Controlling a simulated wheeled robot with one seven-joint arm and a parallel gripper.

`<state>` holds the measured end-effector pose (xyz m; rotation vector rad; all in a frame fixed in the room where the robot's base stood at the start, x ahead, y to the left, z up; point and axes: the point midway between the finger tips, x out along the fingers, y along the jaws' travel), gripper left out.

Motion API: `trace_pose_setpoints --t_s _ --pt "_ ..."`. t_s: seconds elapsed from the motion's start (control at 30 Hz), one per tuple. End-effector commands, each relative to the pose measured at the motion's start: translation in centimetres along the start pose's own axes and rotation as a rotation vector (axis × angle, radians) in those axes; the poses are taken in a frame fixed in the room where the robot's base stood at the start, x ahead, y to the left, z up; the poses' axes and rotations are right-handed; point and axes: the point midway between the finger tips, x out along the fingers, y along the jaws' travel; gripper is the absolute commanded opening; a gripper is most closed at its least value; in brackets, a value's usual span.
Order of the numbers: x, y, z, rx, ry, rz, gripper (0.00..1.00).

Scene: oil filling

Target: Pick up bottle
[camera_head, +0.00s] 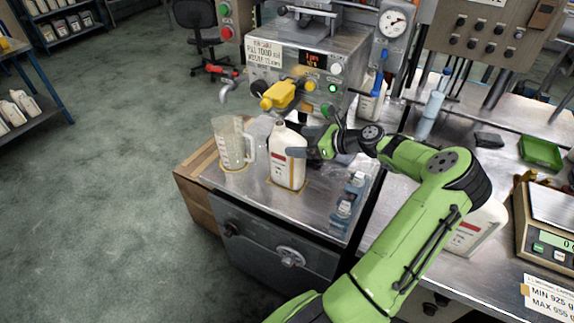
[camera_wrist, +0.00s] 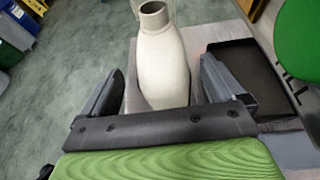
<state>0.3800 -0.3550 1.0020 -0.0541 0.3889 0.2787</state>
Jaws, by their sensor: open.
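A white bottle (camera_head: 287,158) with a red-marked label and an open neck stands upright on the metal stand below the filling machine. In the wrist view the bottle (camera_wrist: 162,62) rises between the two fingers of my gripper (camera_wrist: 160,92). My gripper (camera_head: 306,148) reaches it from the right in the head view and is open, with one finger on each side of the bottle. A gap shows between the bottle and the right finger; whether the left finger touches is unclear.
A clear measuring jug (camera_head: 231,143) stands just left of the bottle. The yellow nozzle (camera_head: 282,95) hangs above it. Another white bottle (camera_head: 472,232) and a scale (camera_head: 550,215) are on the right bench.

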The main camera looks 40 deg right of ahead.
Motion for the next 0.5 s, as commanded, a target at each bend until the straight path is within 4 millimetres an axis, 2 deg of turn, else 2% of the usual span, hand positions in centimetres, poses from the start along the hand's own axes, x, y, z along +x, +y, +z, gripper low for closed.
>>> trace_pose_setpoints --t_s 0.3,0.5 --pt "5.2 -0.2 -0.6 -0.002 0.001 0.002 0.96" --pt "5.5 -0.3 -0.5 -0.001 0.002 -0.002 0.96"
